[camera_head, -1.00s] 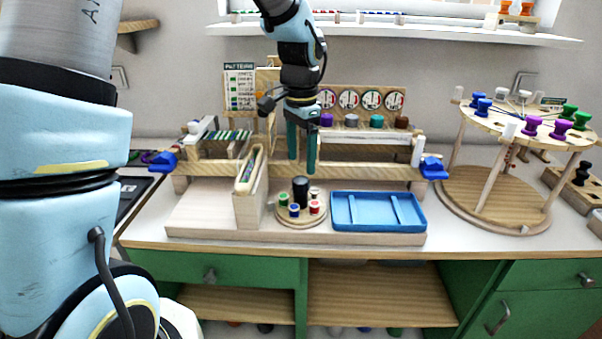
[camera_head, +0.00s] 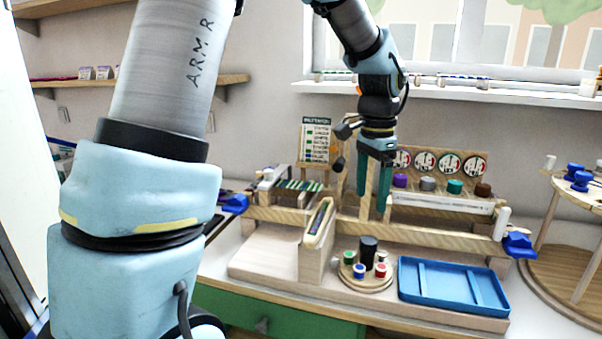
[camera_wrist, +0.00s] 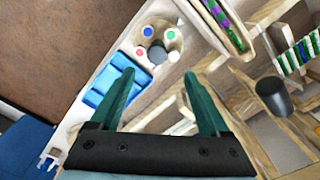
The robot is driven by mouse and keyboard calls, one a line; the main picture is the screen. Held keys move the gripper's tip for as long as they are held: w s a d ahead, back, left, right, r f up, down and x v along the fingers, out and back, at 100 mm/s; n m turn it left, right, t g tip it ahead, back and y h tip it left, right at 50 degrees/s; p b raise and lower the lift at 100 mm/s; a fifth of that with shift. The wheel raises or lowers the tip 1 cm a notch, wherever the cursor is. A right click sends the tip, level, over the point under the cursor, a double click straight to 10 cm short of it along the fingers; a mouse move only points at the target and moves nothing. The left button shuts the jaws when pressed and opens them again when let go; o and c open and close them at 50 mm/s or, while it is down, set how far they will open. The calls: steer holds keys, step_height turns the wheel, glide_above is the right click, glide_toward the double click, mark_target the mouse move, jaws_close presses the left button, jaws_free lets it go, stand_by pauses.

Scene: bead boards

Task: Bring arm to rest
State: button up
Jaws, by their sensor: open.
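My gripper (camera_head: 374,205) hangs pointing down above the wooden bead board (camera_head: 262,262), in front of the row of spools. Its two green fingers are apart, with nothing between them. In the wrist view the open fingers (camera_wrist: 160,95) are over the board, with the blue tray (camera_wrist: 112,88) and the round spool holder (camera_wrist: 172,38) beyond them. In the head view my arm comes down from the top of the picture.
The round holder (camera_head: 348,279) with small spools and a black post stands below my gripper. The blue tray (camera_head: 455,287) lies to its right. A slanted wooden bead holder (camera_head: 318,225) stands to the left. A round tiered stand (camera_head: 545,275) is at the right edge.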

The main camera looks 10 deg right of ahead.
steer(key=s+a+f+n, duration=0.1)
steer(key=a+n, duration=0.3)
steer(key=a, duration=0.6)
steer(key=s+a+f+n+t, duration=0.1)
steer(key=a+f+n, duration=0.3)
steer(key=a, duration=0.5)
steer(key=s+a+f+n, duration=0.1)
steer(key=a+f+n, duration=0.1)
steer(key=a+n, duration=0.4)
steer(key=a, duration=0.4)
steer(key=shift+s+a+f+t, duration=0.15)
steer(key=shift+s+a+t, duration=0.15)
steer(key=shift+s, duration=0.1)
